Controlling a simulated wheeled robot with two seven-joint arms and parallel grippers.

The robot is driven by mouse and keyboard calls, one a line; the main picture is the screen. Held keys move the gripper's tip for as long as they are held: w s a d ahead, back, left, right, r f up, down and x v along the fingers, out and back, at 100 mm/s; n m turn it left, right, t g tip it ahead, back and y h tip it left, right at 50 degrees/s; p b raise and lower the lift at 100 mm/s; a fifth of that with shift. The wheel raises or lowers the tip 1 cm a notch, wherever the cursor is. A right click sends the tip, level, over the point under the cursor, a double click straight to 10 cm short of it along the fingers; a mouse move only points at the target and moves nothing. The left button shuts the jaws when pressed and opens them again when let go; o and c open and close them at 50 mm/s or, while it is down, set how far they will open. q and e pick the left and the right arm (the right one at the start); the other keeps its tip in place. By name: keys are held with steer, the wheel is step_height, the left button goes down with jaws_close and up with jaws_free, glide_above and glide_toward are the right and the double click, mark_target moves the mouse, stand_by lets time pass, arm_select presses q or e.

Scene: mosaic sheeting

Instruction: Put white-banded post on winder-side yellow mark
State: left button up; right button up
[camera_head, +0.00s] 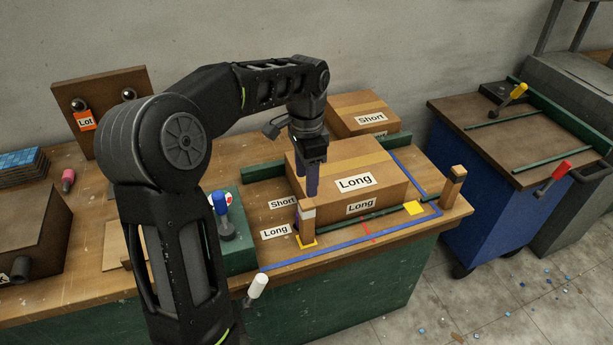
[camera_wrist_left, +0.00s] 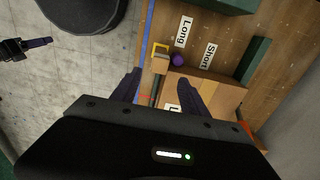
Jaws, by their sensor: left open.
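The white-banded post (camera_head: 307,225) stands upright at the front of the bench, at the yellow outlined mark (camera_head: 314,244). In the wrist view, the post (camera_wrist_left: 160,66) shows beside the yellow outline (camera_wrist_left: 159,46), just beyond my fingers. A solid yellow mark (camera_head: 413,208) lies to the right, near the blue line's corner. A plain wooden post (camera_head: 453,187) stands at the right bench edge. My left gripper (camera_head: 312,191) is open and empty, pointing down above and behind the banded post. My right gripper (camera_wrist_left: 38,44) shows only in the wrist view; its jaw opening is unclear.
A large "Long" box (camera_head: 375,165) stands close behind the posts, with a "Short" box (camera_head: 362,115) farther back. A purple knob (camera_wrist_left: 178,60) is beside the banded post. Blue tape (camera_head: 345,247) borders the front.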

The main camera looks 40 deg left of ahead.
arm_select(q)
steer(key=shift+f, duration=0.1)
stand_by(0.3)
steer(key=s+d+f+n+h, duration=0.1)
steer(key=d+f+h, duration=0.1)
steer(key=d+f, duration=0.8)
steer(key=s+d+f+n+h, duration=0.1)
steer(key=d+f, duration=0.6)
steer(key=f, duration=0.5)
steer(key=s+d+f+n, duration=0.3)
steer(key=s+d+f, duration=0.3)
steer(key=s, duration=0.3)
steer(key=s+d+f+n+h, duration=0.1)
steer(key=s+d+f+n, duration=0.2)
steer(key=s+d+f, duration=0.3)
steer(key=s+f, duration=0.1)
steer(key=s, duration=0.3)
steer(key=shift+d+n+t, duration=0.3)
steer(key=shift+d+n, duration=0.05)
steer(key=shift+n, duration=0.05)
